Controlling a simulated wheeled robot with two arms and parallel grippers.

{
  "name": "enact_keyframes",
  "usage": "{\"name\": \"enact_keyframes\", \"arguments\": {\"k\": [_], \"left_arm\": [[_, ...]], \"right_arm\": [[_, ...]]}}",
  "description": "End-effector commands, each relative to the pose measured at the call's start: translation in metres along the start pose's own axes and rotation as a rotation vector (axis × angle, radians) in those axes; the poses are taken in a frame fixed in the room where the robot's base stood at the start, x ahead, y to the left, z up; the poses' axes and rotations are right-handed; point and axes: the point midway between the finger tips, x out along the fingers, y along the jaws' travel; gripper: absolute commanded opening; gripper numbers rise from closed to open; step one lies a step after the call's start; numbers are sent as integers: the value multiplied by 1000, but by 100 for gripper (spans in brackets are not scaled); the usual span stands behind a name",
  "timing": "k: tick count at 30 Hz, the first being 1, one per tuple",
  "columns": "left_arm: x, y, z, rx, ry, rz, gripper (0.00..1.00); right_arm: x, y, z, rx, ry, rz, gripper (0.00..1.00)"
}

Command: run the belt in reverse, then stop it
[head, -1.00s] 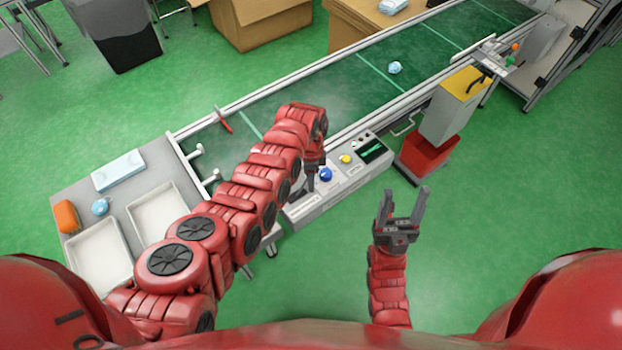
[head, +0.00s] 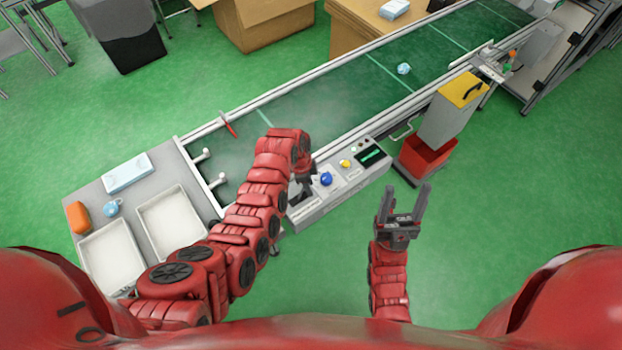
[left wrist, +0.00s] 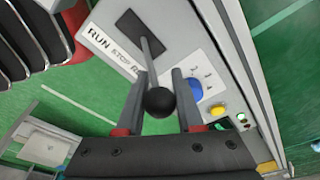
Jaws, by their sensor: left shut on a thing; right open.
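The control panel (head: 335,190) stands along the near side of the green belt (head: 330,95). In the left wrist view, a lever with a black ball knob (left wrist: 159,102) rises from a dark slot (left wrist: 138,32). Its label reads "RUN STOP RE", the rest being hidden. The lever leans toward the "RE" end. My left gripper (head: 301,190) is shut on the lever, its fingers on either side of the knob. My arm partly hides the lever in the head view. A light-blue crumpled item (head: 403,69) lies on the belt. My right gripper (head: 403,195) is open and empty, above the floor.
A blue dial (head: 326,179), a yellow button (head: 345,163) and a display (head: 371,156) are on the panel. A red bin (head: 425,157) stands right of it. Two white trays (head: 172,222) are on the table at left. The floor on the right is clear.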

Motion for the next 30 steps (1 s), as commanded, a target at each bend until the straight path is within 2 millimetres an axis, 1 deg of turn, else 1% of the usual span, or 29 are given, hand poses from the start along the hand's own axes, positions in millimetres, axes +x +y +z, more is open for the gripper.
{"name": "enact_keyframes", "arguments": {"k": [1, 5, 15, 21, 30], "left_arm": [[-4, 2, 2, -2, 25, -17, 0], [-4, 5, 6, 6, 91, -64, 0], [-8, 10, 15, 29, 236, -168, 0], [-12, 12, 16, 37, 274, -193, 0], [-13, 13, 16, 38, 283, -197, 0]], "right_arm": [[6, 0, -1, 0, 0, 0, 60], [6, 0, -1, 0, 0, 0, 60], [-18, -1, 3, 0, 0, 0, 60], [-24, -1, 4, 0, 0, 0, 60], [-24, -1, 4, 0, 0, 0, 60]]}}
